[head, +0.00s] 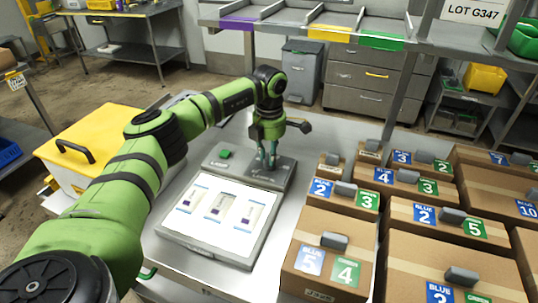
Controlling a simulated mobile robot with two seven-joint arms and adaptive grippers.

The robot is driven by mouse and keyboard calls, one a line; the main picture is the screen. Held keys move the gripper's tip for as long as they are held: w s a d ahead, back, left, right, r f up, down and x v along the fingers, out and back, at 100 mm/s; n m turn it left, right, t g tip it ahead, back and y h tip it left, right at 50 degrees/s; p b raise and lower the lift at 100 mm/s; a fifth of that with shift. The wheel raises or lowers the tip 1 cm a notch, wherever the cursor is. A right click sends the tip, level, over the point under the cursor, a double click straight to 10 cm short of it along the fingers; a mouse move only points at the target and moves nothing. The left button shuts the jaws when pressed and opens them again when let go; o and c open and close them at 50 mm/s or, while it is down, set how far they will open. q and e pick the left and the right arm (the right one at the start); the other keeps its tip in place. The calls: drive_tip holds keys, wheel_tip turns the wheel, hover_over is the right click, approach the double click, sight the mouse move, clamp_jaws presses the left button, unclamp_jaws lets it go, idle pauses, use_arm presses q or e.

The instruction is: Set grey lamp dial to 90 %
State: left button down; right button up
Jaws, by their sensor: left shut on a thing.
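The light box (215,250) lies on the metal table, with a bright white panel at its front and a grey control strip (222,166) along its back. My left gripper (268,163) points down at the right part of this strip. Its fingers are shut on the grey lamp dial there, which they mostly hide. The dial's pointer and its percent scale cannot be read. A green button (225,153) is on the same strip, left of the gripper. My right gripper is not in view.
Several pouches (222,204) lie on the lit panel. Cardboard boxes (330,241) with blue and green number cards and grey blocks crowd the table's right side. A yellow-lidded case (92,130) stands at left. Bare table shows behind the light box.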

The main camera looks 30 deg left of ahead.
use_arm(q)
drive_tip(key=m, duration=0.5)
drive_tip(key=shift+d, duration=0.1)
drive_tip(key=shift+m, duration=0.3)
idle(0.4)
drive_tip(key=c, duration=1.1)
unclamp_jaws()
wheel_tip(320, 180, up, 12)
drive_tip(key=shift+r, duration=0.15)
